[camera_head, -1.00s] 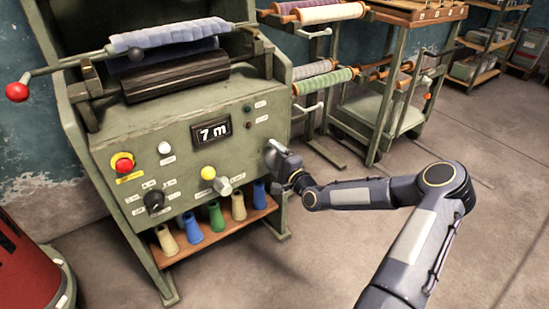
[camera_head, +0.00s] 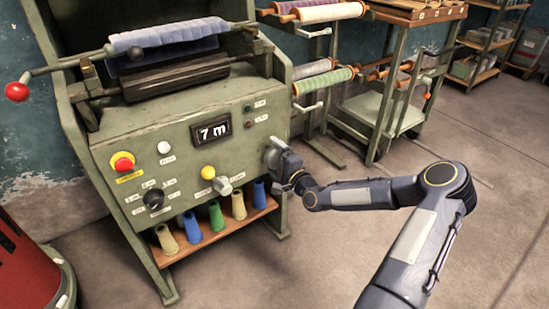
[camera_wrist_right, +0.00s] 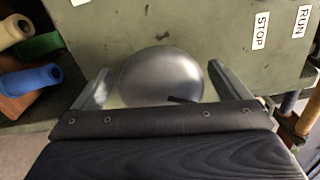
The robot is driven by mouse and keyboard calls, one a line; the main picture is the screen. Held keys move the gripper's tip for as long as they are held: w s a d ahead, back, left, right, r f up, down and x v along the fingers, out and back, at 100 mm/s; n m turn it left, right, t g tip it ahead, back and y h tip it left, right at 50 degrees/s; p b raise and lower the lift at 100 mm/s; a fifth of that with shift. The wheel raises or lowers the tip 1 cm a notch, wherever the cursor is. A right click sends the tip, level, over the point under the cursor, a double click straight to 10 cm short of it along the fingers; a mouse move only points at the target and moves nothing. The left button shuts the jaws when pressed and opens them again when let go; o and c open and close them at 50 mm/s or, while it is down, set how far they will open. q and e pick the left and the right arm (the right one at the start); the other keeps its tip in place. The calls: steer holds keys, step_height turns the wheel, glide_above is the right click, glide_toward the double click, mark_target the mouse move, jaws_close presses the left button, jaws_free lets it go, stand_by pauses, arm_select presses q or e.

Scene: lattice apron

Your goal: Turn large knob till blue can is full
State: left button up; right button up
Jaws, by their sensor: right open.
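A large rounded grey metal knob (camera_wrist_right: 162,76) sits between the fingers of my right gripper (camera_wrist_right: 158,92) in the right wrist view. A finger stands on each side of it, and the jaws are open; I cannot tell whether either finger touches it. In the head view my right gripper (camera_head: 277,162) is at the right end of the green machine's front panel (camera_head: 180,150). It hides most of the knob there. The display (camera_head: 212,133) reads 7 m. I see no blue can; blue cones (camera_head: 191,226) stand on the low shelf. My left gripper is out of view.
A smaller lever switch (camera_head: 223,186), a yellow button (camera_head: 208,172), a black dial (camera_head: 154,199) and a red stop button (camera_head: 122,162) are on the panel. A red drum (camera_head: 30,265) stands at lower left. Spool racks (camera_head: 330,80) stand behind. Floor to the right is clear.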

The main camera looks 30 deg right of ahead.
steer(key=s+p, duration=0.1)
steer(key=s, duration=0.6)
steer(key=shift+s+d+p, duration=0.25)
steer(key=shift+d+p, duration=0.05)
steer(key=s+a+n+g+y, duration=0.1)
steer(key=s+a+n+g, duration=0.2)
steer(key=a+n+g, duration=0.5)
steer(key=s+a+r+n+g+y, duration=0.15)
steer(key=s+a+r+n, duration=0.3)
steer(key=s, duration=0.85)
steer(key=s+a+r+n+g, duration=0.35)
steer(key=s+r, duration=0.25)
steer(key=s, duration=0.7)
step_height(320, 180, up, 29)
steer(key=a+n+p, duration=0.1)
steer(key=p, duration=2.8)
steer(key=shift+s+f+t, duration=0.2)
steer(key=shift+s+t, duration=0.1)
